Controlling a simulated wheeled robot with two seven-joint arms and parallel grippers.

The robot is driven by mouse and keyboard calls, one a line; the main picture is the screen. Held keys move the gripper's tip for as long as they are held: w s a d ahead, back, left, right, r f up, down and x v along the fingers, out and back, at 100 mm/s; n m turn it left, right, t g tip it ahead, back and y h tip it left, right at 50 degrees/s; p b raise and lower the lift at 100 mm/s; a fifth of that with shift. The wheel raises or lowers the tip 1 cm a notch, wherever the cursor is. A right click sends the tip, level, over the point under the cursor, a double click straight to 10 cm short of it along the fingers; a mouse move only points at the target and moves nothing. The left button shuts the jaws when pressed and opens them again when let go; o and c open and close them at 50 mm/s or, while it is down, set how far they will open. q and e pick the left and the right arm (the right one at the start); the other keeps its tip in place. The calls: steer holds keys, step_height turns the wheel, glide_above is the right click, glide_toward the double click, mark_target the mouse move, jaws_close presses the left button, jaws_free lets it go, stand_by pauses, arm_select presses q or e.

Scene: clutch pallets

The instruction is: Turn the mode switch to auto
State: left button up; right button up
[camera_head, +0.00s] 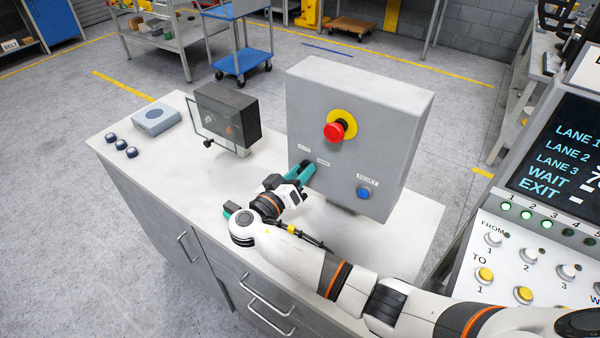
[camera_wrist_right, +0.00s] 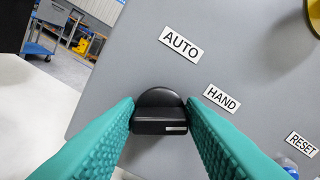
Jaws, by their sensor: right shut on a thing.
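The mode switch is a black knob (camera_wrist_right: 158,112) on the face of the grey control box (camera_head: 360,100). In the right wrist view its white mark lies at its right end, on the side of the HAND label (camera_wrist_right: 221,97). The AUTO label (camera_wrist_right: 181,43) is above the knob there. My right gripper (camera_head: 303,172) is at the lower left of the box face. Its teal fingers (camera_wrist_right: 160,130) are on either side of the knob and shut on it. In the head view the gripper hides the knob. My left gripper is not in view.
The box also bears a red emergency button (camera_head: 335,131) on yellow and a blue RESET button (camera_head: 363,193). A dark box (camera_head: 227,113) and a grey-blue pad (camera_head: 153,117) stand farther left on the bench (camera_head: 190,170). A lane panel (camera_head: 555,160) is at right.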

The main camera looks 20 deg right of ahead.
steer(key=shift+a+f+n+p, duration=0.1)
steer(key=shift+n+p, duration=0.2)
steer(key=shift+n, duration=2.55)
steer(key=shift+f+n+p, duration=0.1)
steer(key=shift+n+p, duration=0.2)
steer(key=shift+n, duration=2.55)
steer(key=o, duration=0.9)
steer(key=shift+w, duration=0.1)
